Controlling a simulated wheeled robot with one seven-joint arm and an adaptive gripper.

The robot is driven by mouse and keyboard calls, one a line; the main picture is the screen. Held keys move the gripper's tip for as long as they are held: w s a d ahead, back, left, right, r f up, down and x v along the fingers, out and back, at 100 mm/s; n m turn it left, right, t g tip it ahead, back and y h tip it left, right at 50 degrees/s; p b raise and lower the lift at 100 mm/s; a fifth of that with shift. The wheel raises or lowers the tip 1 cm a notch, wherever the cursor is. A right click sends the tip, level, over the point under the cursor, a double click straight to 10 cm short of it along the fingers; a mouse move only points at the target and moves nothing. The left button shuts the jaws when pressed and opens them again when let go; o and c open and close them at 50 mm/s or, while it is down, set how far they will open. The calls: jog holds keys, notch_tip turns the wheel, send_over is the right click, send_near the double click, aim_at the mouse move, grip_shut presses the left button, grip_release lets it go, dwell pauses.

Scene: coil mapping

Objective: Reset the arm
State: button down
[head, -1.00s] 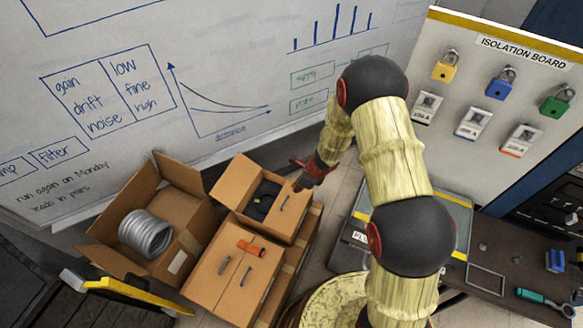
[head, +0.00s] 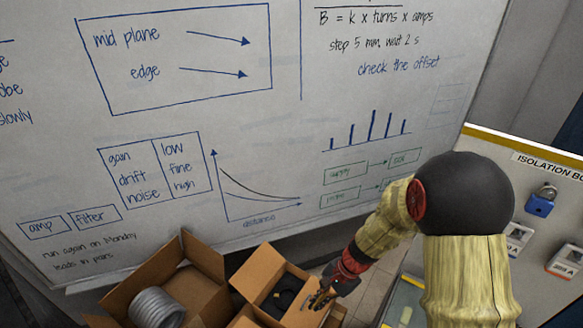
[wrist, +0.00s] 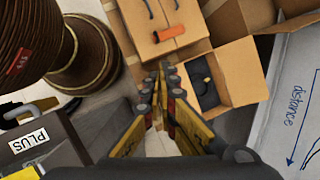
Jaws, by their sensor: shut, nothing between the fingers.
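My gripper (head: 322,298) is at the end of my yellow-sleeved arm, low in the head view, in front of or over an open cardboard box (head: 268,290) with a dark item inside; I cannot tell its exact height. In the wrist view my gripper (wrist: 166,70) points forward with its two yellow and black fingers together at the tips and nothing between them. The same open box (wrist: 228,78) lies just right of the fingertips there. The closed box (wrist: 160,25) with an orange-handled item on top is straight beyond the fingers.
Another open box (head: 190,262) holds a grey coil (head: 157,308). A whiteboard (head: 300,190) fills the back. The isolation board (head: 515,225) with padlocks stands at right, partly behind my arm. In the wrist view, a brown wound coil (wrist: 30,40) and a PLUS-labelled box (wrist: 30,145) stand at left.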

jog(key=s+d+r+n+t+h, duration=0.1)
jog(key=s+d+r+n+t, duration=0.1)
jog(key=r, duration=0.9)
jog(key=s+d+r+n+t+h, duration=0.2)
jog(key=s+d+r+n, duration=0.3)
jog(key=r, duration=0.6)
jog(key=s+d+r+n+t+h, duration=0.1)
jog(key=s+d+r+n+t, duration=0.1)
jog(key=s+r, duration=0.5)
jog(key=shift+d+r+n+t+h+b, duration=0.4)
jog(key=shift+d+r+n, duration=0.45)
jog(key=shift+r, duration=1.1)
jog(key=shift+d, duration=0.15)
jog(key=shift+s, duration=0.1)
